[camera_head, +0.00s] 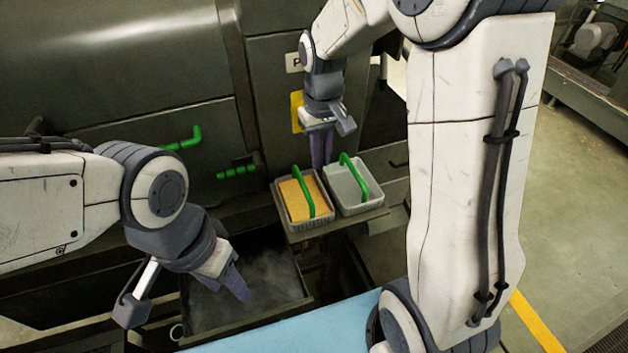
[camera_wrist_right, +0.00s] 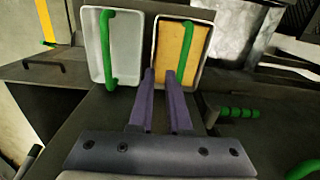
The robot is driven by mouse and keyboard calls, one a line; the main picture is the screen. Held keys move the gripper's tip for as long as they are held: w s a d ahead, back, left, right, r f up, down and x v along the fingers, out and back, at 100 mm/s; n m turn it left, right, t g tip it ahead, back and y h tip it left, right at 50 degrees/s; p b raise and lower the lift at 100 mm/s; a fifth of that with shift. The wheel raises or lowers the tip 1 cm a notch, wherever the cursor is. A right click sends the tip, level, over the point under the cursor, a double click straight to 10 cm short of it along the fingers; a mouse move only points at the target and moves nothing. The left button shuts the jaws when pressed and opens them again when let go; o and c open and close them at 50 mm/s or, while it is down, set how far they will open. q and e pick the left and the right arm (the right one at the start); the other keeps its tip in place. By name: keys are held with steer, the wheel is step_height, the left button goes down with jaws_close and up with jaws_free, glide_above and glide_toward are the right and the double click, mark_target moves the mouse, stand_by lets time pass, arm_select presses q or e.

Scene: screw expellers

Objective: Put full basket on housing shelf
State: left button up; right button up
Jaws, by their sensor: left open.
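The full basket (camera_head: 312,222) is pale grey, filled with orange-yellow material, and has a green handle. It stands upright on a small dark ledge (camera_head: 335,226) in front of the machine; I cannot tell if this is the housing shelf. It also shows in the right wrist view (camera_wrist_right: 154,42). My right gripper (camera_head: 321,163) points down just behind the baskets. Its fingers (camera_wrist_right: 162,76) are apart with nothing between them, and the full basket's green handle is to their right in the wrist view. My left gripper (camera_head: 238,290) is open and empty, low over a dark tray.
An empty grey basket (camera_head: 362,208) with a green handle stands right beside the full one. The dark tray (camera_head: 285,303) holds greyish material. A light blue surface (camera_head: 290,332) lies in front. Green handles (camera_head: 185,141) stick out of the machine housing (camera_head: 120,60).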

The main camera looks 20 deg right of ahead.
steer(key=s+a+n, duration=0.2)
steer(key=s+a, duration=0.2)
steer(key=s, duration=0.3)
steer(key=s+a+r+n, duration=0.1)
steer(key=s+a, duration=0.3)
steer(key=s, duration=0.4)
steer(key=s+a+r+n+y, duration=0.1)
steer(key=s+a+n, duration=0.2)
steer(key=s, duration=0.5)
steer(key=shift+a, duration=0.85)
step_height(320, 180, down, 3)
steer(key=b, duration=0.2)
steer(key=shift+w+r+b, duration=0.1)
steer(key=shift+r+b, duration=0.1)
steer(key=shift+b, duration=0.15)
